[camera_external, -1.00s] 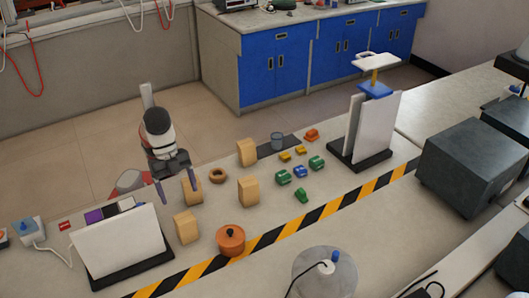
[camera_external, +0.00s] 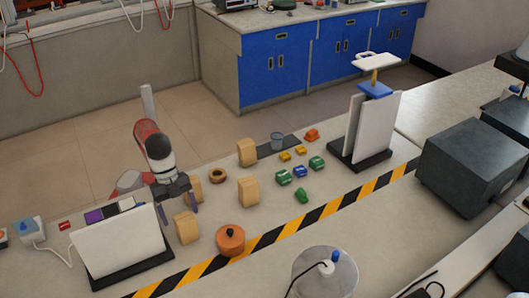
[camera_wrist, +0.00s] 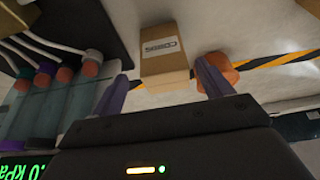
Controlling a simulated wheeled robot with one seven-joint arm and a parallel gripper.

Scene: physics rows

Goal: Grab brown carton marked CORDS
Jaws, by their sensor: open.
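The brown carton (camera_wrist: 166,68) with a pale label that seems to read CORDS stands straight ahead of my gripper in the wrist view. In the external view it appears to be the front-left carton (camera_external: 186,228), between the white panel and the orange pot. My gripper (camera_wrist: 163,76) is open and empty. Its fingers show to either side of the carton's near part in the wrist view. I cannot tell whether they touch it. In the external view my gripper (camera_external: 180,208) is low, just behind the carton.
An orange pot (camera_external: 230,240) stands close right of the carton. A white panel on a dark base (camera_external: 125,245) stands close left. Other similar cartons (camera_external: 248,191) (camera_external: 246,152), a brown ring (camera_external: 218,175) and small coloured pieces lie farther right. A striped tape line (camera_external: 290,228) crosses the bench.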

